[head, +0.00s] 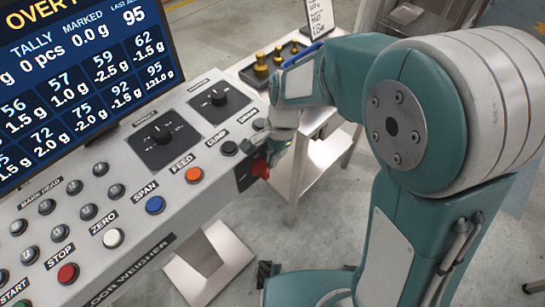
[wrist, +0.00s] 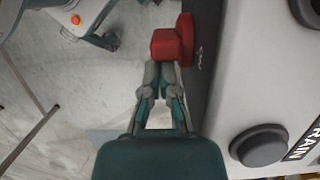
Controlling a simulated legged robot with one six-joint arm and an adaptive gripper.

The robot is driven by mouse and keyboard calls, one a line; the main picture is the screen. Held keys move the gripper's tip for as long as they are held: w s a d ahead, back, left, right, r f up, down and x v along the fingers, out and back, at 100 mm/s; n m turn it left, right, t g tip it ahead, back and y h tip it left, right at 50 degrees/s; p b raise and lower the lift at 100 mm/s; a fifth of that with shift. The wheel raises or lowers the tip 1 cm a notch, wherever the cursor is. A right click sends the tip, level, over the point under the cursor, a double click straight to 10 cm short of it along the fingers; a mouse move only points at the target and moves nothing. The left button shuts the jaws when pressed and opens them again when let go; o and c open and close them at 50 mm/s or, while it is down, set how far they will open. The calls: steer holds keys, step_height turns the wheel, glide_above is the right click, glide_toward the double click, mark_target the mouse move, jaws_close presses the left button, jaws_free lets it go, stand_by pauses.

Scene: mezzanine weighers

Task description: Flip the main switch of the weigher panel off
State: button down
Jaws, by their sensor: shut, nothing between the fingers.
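The weigher panel (head: 130,215) is a pale sloped console with labelled buttons and knobs. Its main switch (head: 261,169) is a red handle on a dark plate at the panel's right end. In the wrist view the switch's red block (wrist: 167,44) stands out from a round red base on the dark face. My gripper (head: 268,158) is at the switch, fingers together and empty. In the wrist view the fingertips (wrist: 163,66) end right at the near edge of the red block; I cannot tell whether they touch. In the head view my gripper partly hides the switch.
A black DRAIN button (wrist: 259,146) sits on the panel close to my gripper. Orange FEED (head: 193,175) and blue SPAN (head: 155,205) buttons are farther left. A side table (head: 245,65) with brass weights stands behind. Open floor lies beyond the panel's right end.

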mark_target(261, 168)
steer(key=shift+s+a+r, duration=0.15)
steer(key=t+h, duration=0.1)
steer(key=s+a+t+h, duration=0.1)
steer(key=shift+r+t, duration=0.2)
steer(key=shift+t, duration=0.1)
steer(key=shift+s+a+f, duration=0.1)
steer(key=shift+s+a, duration=0.45)
steer(key=shift+s, duration=0.2)
steer(key=shift+s+a+f, duration=0.3)
steer(key=shift+s+a, duration=0.05)
steer(key=shift+s, duration=0.1)
steer(key=shift+s+a+f, duration=0.1)
steer(key=shift+f, duration=0.05)
stand_by(0.7)
